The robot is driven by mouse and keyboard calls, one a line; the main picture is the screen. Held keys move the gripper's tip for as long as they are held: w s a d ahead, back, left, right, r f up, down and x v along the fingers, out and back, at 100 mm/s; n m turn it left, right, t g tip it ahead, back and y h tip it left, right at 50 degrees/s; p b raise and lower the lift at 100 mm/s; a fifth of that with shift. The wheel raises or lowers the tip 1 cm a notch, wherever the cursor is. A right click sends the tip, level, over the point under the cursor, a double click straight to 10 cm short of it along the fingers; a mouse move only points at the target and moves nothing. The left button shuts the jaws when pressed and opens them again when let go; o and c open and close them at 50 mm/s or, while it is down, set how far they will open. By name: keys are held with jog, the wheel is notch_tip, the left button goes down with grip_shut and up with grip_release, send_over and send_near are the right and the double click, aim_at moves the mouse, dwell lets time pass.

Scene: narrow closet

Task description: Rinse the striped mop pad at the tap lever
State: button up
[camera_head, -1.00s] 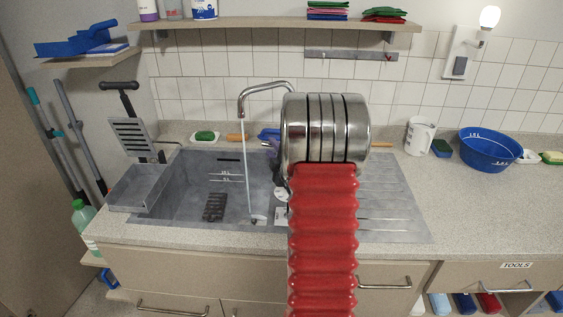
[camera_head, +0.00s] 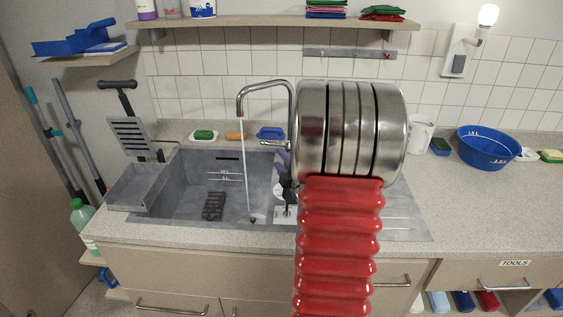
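The chrome tap (camera_head: 266,85) arches over the grey sink (camera_head: 175,195), and a thin stream of water runs from its spout into the basin. A short chrome lever (camera_head: 272,143) shows at the tap's base, just left of my arm. My arm's steel joint and red ribbed sleeve cover the area right of the basin. Dark and pale parts, seemingly of my gripper (camera_head: 286,194), show at the arm's left edge; its fingers are mostly hidden. A white piece with dark marks (camera_head: 283,214) lies below there; I cannot tell whether it is the striped mop pad.
A grey tray (camera_head: 137,188) and slotted plate (camera_head: 131,137) stand at the sink's left. A green sponge (camera_head: 204,134) and blue brush (camera_head: 270,132) lie behind it. A white jug (camera_head: 420,134) and blue basin (camera_head: 487,147) stand right. The front right counter is clear.

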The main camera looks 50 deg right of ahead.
jog(key=shift+w+a+r, duration=0.1)
jog(key=shift+w+a, duration=0.05)
jog(key=shift+a, duration=0.05)
jog(key=c, duration=0.3)
jog(key=w+a+r+m, duration=0.1)
jog(key=a, duration=0.2)
jog(key=w+a+r+g, duration=0.1)
jog(key=a, duration=0.2)
jog(key=w+a+r+m+g+y, duration=0.1)
jog(key=a, duration=0.2)
jog(key=shift+r+m, duration=0.3)
grip_shut()
jog(key=s+a+r+m+g+y, duration=0.2)
jog(key=a+m, duration=0.1)
jog(key=a, duration=0.8)
jog(key=s+a+m+g+y, duration=0.2)
jog(key=s+a, duration=0.7)
jog(key=a, duration=0.2)
jog(key=s+a+m+g+y, duration=0.2)
jog(key=s+a+g, duration=0.1)
jog(key=s+a, duration=0.6)
jog(key=a, duration=0.3)
jog(key=shift+s+a+y, duration=0.15)
jog(key=shift+s+y, duration=0.2)
jog(key=shift+y, duration=0.05)
jog(key=shift+r, duration=0.1)
